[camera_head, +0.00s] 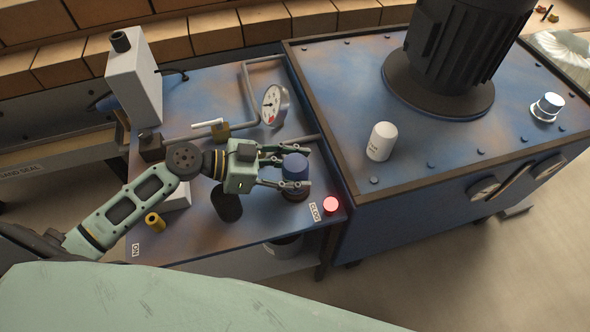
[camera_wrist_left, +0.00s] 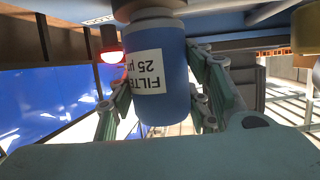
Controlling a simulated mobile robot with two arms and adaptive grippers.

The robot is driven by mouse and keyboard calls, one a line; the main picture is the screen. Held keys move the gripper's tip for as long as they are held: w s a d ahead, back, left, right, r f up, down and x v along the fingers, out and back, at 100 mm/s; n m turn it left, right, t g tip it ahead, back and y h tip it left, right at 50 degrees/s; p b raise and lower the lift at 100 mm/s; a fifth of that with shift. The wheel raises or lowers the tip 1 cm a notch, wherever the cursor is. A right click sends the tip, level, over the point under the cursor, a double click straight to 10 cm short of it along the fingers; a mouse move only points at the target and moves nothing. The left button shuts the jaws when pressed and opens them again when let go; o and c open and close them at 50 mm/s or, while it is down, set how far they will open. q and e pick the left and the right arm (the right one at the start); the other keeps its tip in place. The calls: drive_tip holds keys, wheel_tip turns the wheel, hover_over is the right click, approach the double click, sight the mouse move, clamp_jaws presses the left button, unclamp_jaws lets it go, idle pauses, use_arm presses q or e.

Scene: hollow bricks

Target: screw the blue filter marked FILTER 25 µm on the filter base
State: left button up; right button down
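The blue filter (camera_head: 295,167) stands upright at the right part of the blue bench. In the left wrist view, which is upside down, its white label (camera_wrist_left: 150,72) reads FILTER 25 µm. My left gripper (camera_head: 297,170) reaches it from the left, with one finger on each side, and looks shut on it. The filter base (camera_head: 295,194) shows as a dark brownish round part directly under the filter; its dark end also shows in the left wrist view (camera_wrist_left: 148,8). I cannot tell whether the thread is engaged. My right gripper is in neither view.
A red lit button (camera_head: 331,205) beside a CLOG label is close to the right. A dark cylinder (camera_head: 228,203) stands left of the base. A gauge (camera_head: 274,105) and pipes are behind. A white cylinder (camera_head: 381,142) stands on the blue tank (camera_head: 345,80), near the motor (camera_head: 450,60).

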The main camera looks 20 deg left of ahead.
use_arm(q)
drive_tip(key=o, duration=0.5)
drive_tip(key=shift+f, duration=0.1)
drive_tip(key=shift+a, duration=0.1)
drive_tip(key=shift+v, duration=3.95)
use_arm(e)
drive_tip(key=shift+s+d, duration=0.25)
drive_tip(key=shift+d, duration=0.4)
use_arm(q)
drive_tip(key=x, duration=0.7)
drive_tip(key=shift+w, duration=0.1)
drive_tip(key=shift+w+d+r+p, duration=0.15)
drive_tip(key=shift+d+r+p, duration=0.1)
drive_tip(key=shift+d+p, duration=0.3)
drive_tip(key=shift+r, duration=0.1)
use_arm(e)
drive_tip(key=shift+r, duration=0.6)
